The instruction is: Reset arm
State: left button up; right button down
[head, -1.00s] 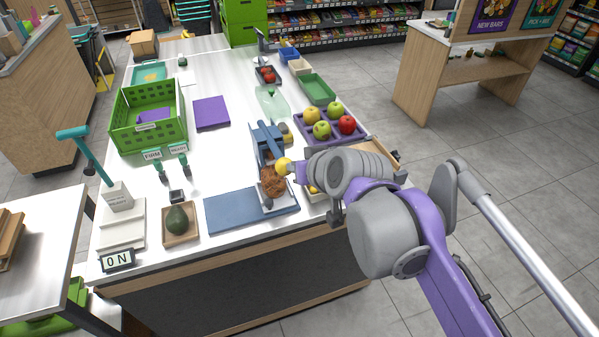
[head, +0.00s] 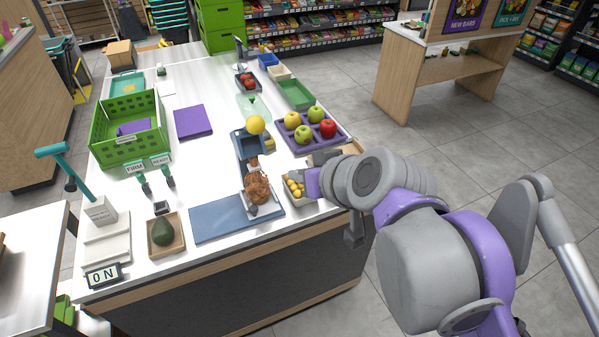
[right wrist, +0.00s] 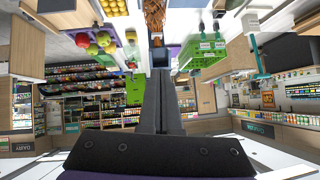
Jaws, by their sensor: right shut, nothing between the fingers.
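My right gripper (head: 310,184) reaches in from the right, above the near right edge of the counter, beside a small box of yellow fruit (head: 295,187). In the right wrist view its two dark fingers (right wrist: 158,74) are together with nothing between them. A yellow ball-like fruit (head: 255,124) shows at the far edge of a blue tray (head: 249,147); I cannot tell whether it rests there. My left gripper is not in view.
A purple tray (head: 340,143) of apples stands behind my right arm. A green crate (head: 96,142), a blue mat (head: 210,224) and a boxed avocado (head: 162,233) occupy the left and front of the counter. The floor (head: 440,143) to the right is clear.

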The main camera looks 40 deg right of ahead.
dwell(0.5)
jog(key=s+a+f+n+g, duration=0.1)
jog(key=a+f, duration=0.3)
jog(key=f, duration=0.9)
jog(key=s+a+f+n+g+y, duration=0.1)
jog(key=s+a+f+g, duration=0.3)
jog(key=f, duration=1)
jog(key=shift+s+a+n, duration=0.15)
jog(key=shift+n, duration=0.55)
